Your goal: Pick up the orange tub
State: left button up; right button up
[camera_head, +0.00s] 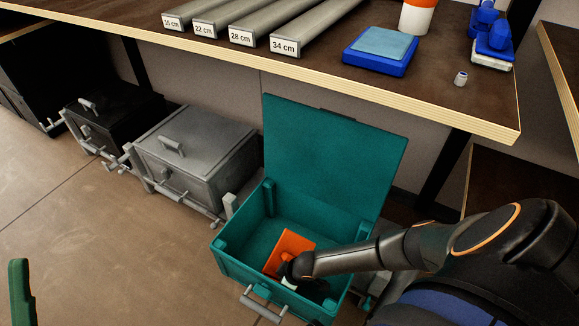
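An orange object (291,249), which looks like the orange tub, is inside the open teal box (230,262). It appears tilted, with a flat orange face showing. My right arm comes in from the right, over the box's rim. My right gripper (287,266) is down inside the box, right against or just in front of the orange object's lower right part. The fingers are dark and small here and partly hidden, so I cannot tell whether they are closed on it. A small pale patch (289,284) shows just below the gripper. My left gripper is not in view.
The teal lid (333,155) stands raised behind the box, under the table edge (330,82). A grey box (195,155) and a black box (112,122) stand to the left. The table holds labelled channels (285,46), a blue tray (378,52) and an orange-and-white container (416,17).

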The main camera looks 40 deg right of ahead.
grip_shut()
jog(key=shift+a, duration=0.1)
dwell(1.2)
